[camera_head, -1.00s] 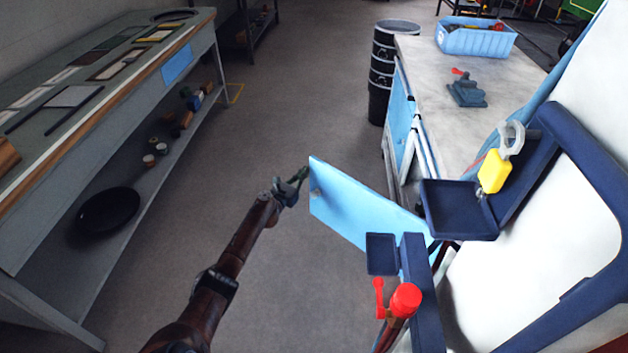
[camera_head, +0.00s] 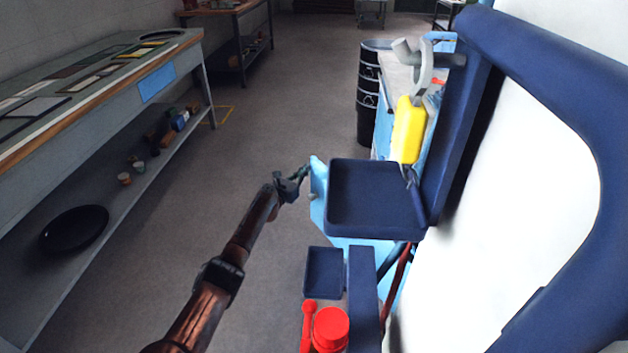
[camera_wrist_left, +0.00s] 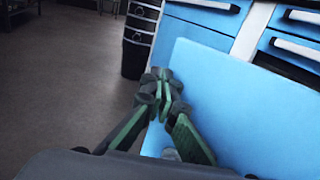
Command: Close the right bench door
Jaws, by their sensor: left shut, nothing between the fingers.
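The right bench door, a light blue panel (camera_head: 319,205), stands swung open from the workbench (camera_head: 384,112). In the head view the dark blue tray hides most of it. In the left wrist view the door (camera_wrist_left: 235,110) fills the right half, in front of the bench drawers (camera_wrist_left: 215,12). My left gripper (camera_head: 303,174) is shut and empty at the door's free edge. In the left wrist view its closed fingertips (camera_wrist_left: 160,82) overlap the door's left edge; whether they touch it I cannot tell. My right gripper is not in view.
A long grey table (camera_head: 120,95) is at left. The floor between is clear.

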